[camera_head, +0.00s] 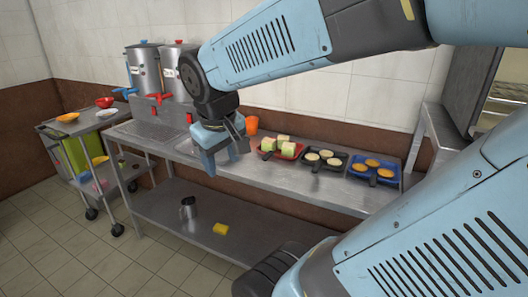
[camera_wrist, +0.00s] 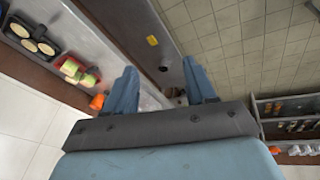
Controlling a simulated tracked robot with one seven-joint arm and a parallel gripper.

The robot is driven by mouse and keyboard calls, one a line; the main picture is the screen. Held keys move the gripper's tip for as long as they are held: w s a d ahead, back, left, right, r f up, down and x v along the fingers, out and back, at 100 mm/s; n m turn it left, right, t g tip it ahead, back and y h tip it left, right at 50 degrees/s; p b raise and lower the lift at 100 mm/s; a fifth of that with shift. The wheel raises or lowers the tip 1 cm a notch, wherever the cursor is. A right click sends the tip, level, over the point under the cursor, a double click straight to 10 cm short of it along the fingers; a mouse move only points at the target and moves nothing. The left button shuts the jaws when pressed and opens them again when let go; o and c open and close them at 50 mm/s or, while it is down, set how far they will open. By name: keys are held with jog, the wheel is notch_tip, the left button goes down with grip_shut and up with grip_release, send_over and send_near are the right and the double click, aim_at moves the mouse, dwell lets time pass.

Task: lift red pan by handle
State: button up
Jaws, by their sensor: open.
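The red pan (camera_head: 300,151) stands on the steel counter with several pale green and cream pieces of food in it. Its handle seems to point toward the front left, but it is small and hard to make out. In the wrist view the red pan (camera_wrist: 67,67) lies to the left, outside the fingers. My gripper (camera_head: 223,161) is open and empty, above the counter and left of the red pan. In the wrist view my gripper (camera_wrist: 159,70) has its two blue fingers spread, with nothing between them.
An orange cup (camera_head: 252,125) stands close behind my gripper. A black pan (camera_head: 325,159) and a blue pan (camera_head: 375,168), both with round food, stand right of the red pan. Two stockpots (camera_head: 143,67) stand at the back left. A metal jug (camera_head: 188,208) and yellow sponge (camera_head: 220,229) are on the lower shelf.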

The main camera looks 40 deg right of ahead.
jog(key=w+d+f+n+g+h, duration=0.3)
jog(key=d+f+g+h, duration=0.3)
jog(key=d, duration=0.6)
jog(key=n+t+h, duration=0.9)
jog(key=n+t, duration=0.1)
jog(key=n, duration=0.9)
send_near(272, 151)
jog(key=shift+w+d+r, duration=0.25)
jog(key=shift+d+r, duration=0.05)
jog(key=shift+d, duration=0.15)
jog(key=shift+w+d+r, duration=0.25)
jog(key=shift+w+d, duration=0.05)
jog(key=shift+d, duration=0.15)
jog(key=shift+f+x, duration=0.2)
jog(key=shift+x, duration=0.65)
jog(key=shift+f+x, duration=0.15)
jog(key=shift+x, duration=0.75)
jog(key=shift+f+x, duration=0.2)
jog(key=shift+x, duration=0.65)
jog(key=shift+c, duration=0.4)
grip_shut()
